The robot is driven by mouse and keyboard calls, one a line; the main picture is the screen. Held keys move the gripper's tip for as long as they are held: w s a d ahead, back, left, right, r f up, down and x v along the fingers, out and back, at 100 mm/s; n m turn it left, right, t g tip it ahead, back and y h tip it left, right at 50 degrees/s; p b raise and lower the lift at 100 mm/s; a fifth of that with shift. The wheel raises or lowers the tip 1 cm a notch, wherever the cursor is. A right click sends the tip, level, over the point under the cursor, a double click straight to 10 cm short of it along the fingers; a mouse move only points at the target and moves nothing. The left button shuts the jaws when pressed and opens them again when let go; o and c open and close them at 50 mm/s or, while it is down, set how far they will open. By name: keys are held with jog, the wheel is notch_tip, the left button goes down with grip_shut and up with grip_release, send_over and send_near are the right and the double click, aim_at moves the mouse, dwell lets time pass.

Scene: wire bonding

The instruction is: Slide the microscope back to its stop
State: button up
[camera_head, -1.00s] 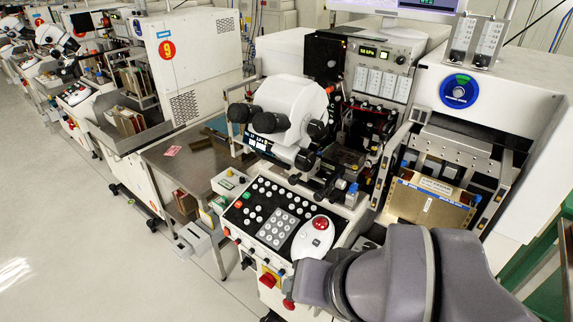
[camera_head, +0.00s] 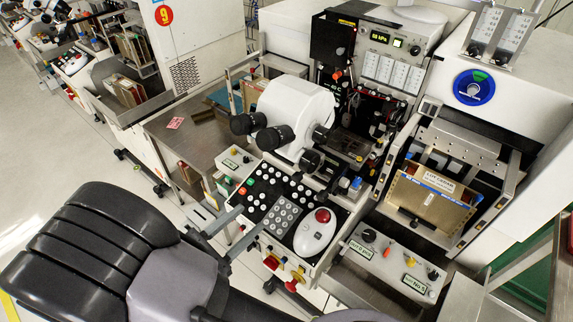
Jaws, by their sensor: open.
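The microscope (camera_head: 297,112) is a white rounded head with two black eyepieces (camera_head: 262,132) facing front left and black knobs (camera_head: 318,140) on its right side. It sits above the work area of the wire bonder, behind the keypad panel (camera_head: 270,203). Its slide and stop are hidden under or behind the head. My gripper (camera_head: 250,218) is at lower left of the microscope, with its two grey fingers apart and empty. The fingers show over the front left edge of the keypad panel, apart from the microscope.
A red-topped white trackball (camera_head: 315,232) lies right of the keypad. A steel side table (camera_head: 180,140) is at the left. A gold magazine (camera_head: 428,200) stands in the loader at right, above a white switch box (camera_head: 390,265). Open floor (camera_head: 130,175) lies at left.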

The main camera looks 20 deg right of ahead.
aim_at(294, 180)
jog(key=b+x, duration=0.3)
jog(key=x, duration=1.3)
jog(key=shift+s+b, duration=0.15)
jog(key=shift+b, duration=0.2)
grip_shut()
